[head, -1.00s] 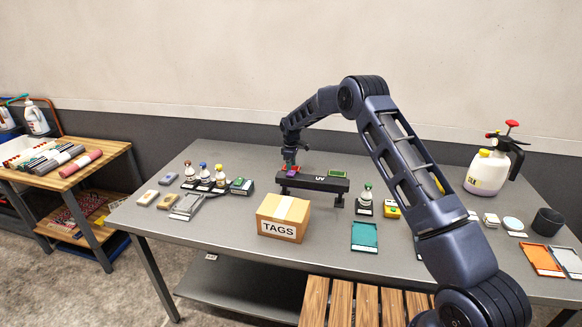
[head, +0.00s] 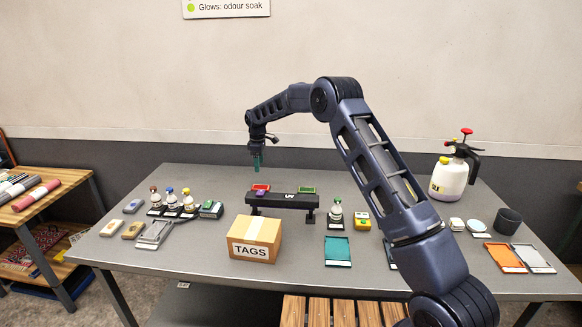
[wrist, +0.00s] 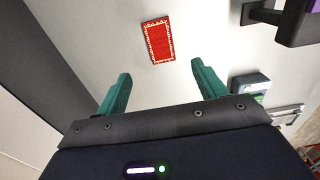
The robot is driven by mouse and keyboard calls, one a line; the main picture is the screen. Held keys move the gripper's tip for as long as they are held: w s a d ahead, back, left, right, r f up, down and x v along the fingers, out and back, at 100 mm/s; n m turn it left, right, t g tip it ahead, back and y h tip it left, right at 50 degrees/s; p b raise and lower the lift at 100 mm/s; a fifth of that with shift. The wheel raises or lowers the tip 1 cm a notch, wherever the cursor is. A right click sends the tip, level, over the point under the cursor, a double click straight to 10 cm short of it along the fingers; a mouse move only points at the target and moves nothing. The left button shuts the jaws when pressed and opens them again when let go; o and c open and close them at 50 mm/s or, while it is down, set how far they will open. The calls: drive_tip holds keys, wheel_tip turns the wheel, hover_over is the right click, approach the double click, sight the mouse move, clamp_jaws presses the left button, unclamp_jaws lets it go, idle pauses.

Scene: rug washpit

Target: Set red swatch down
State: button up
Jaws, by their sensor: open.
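The red swatch (head: 261,187) lies flat just behind the left end of the black UV lamp (head: 284,200). In the wrist view the red swatch (wrist: 158,41), with its cream patterned border, lies on the bare grey table top beyond my fingertips, apart from them. My gripper (head: 256,163) is above and behind the swatch in the head view. Its green fingers (wrist: 160,85) are spread wide with nothing between them.
A green swatch (head: 306,189) shows behind the lamp's right end. Several bottles (head: 172,200) stand at left, a TAGS box (head: 253,240) in front, and a pump sprayer (head: 453,172) at back right. Bare table surrounds the red swatch in the wrist view.

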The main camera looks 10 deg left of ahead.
drive_tip(key=shift+r, duration=0.1)
drive_tip(key=s+d+r+m+t, duration=0.1)
drive_tip(key=s+d+r+m, duration=0.25)
drive_tip(key=d+r, duration=0.85)
drive_tip(key=s+d+r+m+t, duration=0.1)
drive_tip(key=s+d+r+m, duration=0.3)
drive_tip(key=d+r, duration=0.85)
drive_tip(key=s+d+r+m, duration=0.3)
drive_tip(key=s+d+r, duration=0.1)
drive_tip(key=s+d, duration=1.05)
drive_tip(key=s+d+f+m+t, duration=0.1)
drive_tip(key=s+d+f+m, duration=0.1)
drive_tip(key=s+d, duration=0.3)
drive_tip(key=s+d+f+m, duration=0.2)
drive_tip(key=s+d, duration=0.3)
drive_tip(key=s, duration=0.7)
drive_tip(key=s+d+f+m+t, duration=0.1)
drive_tip(key=s+d+m, duration=0.2)
drive_tip(key=s, duration=0.6)
drive_tip(key=shift+s+d+f+t, duration=0.3)
drive_tip(key=shift+d+f, duration=0.1)
drive_tip(key=shift+d, duration=0.65)
